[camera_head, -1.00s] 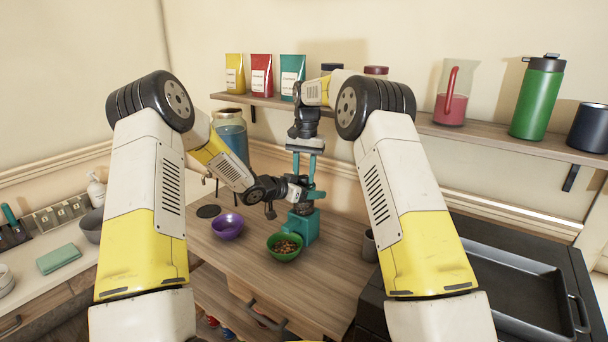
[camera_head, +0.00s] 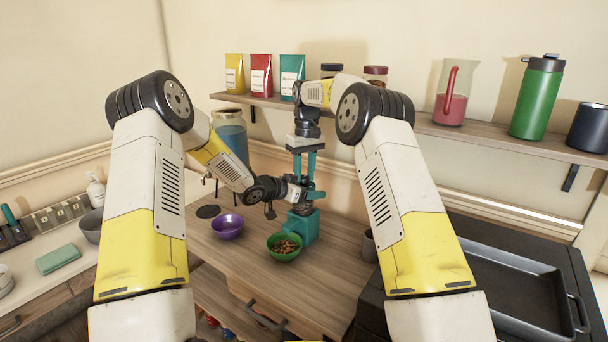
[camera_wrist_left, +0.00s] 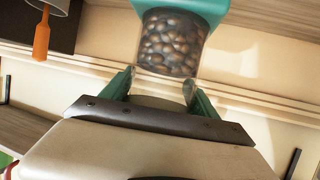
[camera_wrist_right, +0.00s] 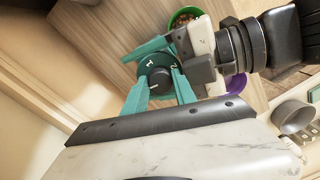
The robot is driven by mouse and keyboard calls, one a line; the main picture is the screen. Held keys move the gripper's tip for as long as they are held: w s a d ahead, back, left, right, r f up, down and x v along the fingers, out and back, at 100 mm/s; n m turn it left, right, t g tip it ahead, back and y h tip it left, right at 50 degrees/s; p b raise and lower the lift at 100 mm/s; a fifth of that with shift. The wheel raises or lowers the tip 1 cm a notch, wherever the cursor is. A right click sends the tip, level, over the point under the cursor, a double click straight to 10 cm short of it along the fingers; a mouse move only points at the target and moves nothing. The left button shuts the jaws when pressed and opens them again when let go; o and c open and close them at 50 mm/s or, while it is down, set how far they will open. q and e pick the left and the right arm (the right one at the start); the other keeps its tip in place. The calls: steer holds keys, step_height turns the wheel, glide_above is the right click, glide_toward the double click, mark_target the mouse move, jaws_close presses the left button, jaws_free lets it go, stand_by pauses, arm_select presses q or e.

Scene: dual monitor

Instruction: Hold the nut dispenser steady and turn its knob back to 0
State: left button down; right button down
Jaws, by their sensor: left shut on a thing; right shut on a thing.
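The nut dispenser has a teal base (camera_head: 303,228) standing on the wooden counter; its clear jar of nuts (camera_wrist_left: 170,45) fills the top of the left wrist view. My left gripper (camera_wrist_left: 160,82) comes in from the left and is shut on the dispenser's body. The dark round knob (camera_wrist_right: 154,74) with white marks faces up in the right wrist view. My right gripper (camera_wrist_right: 158,82) points down from above, its teal fingers on either side of the knob, shut on it. The marks are too small to read surely. In the head view the grippers largely hide the jar and knob.
A green bowl of nuts (camera_head: 285,255) stands in front of the base, with a purple bowl (camera_head: 227,232) to its left. A blue-filled jar (camera_head: 231,135) stands behind. A wall shelf (camera_head: 500,143) holds bags and drinkware. A dark tray (camera_head: 520,300) lies at right.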

steer(key=shift+n, duration=1.2)
steer(key=c, duration=1)
jaws_free()
